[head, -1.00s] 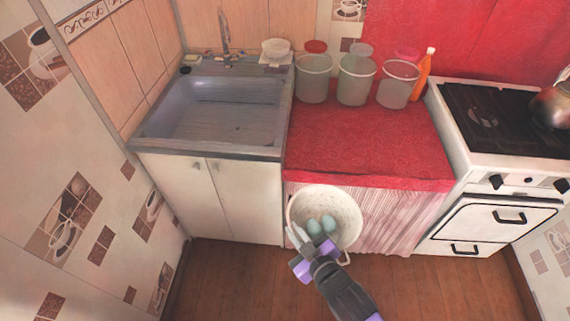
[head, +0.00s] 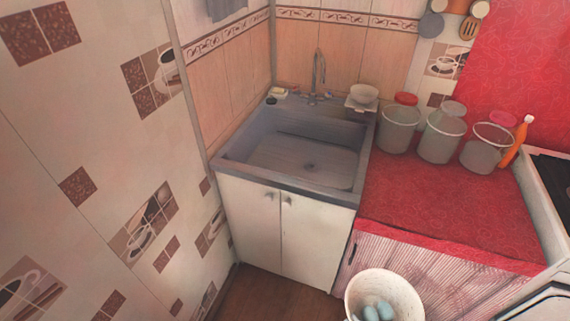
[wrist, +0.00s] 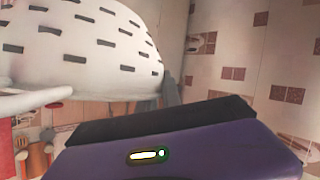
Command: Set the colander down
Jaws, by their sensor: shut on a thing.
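The white colander (head: 352,290) shows at the bottom edge of the head view, in front of the red-covered counter, its lower part cut off by the frame. It holds blue-green egg-shaped things (head: 385,309). In the wrist view the slotted white side of the colander (wrist: 90,45) fills the upper left, with a handle bar at the left. My gripper (wrist: 170,112), purple and dark grey, shows in the wrist view beside the colander and is shut on it. The exact contact is hidden, and the head view does not show my gripper.
The red counter (head: 430,210) has a clear front part. Several translucent containers (head: 440,140) and an orange bottle (head: 516,142) stand along its back. Left of it is a sink (head: 300,160) with an empty basin and a white bowl (head: 363,94) behind. The stove is at right.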

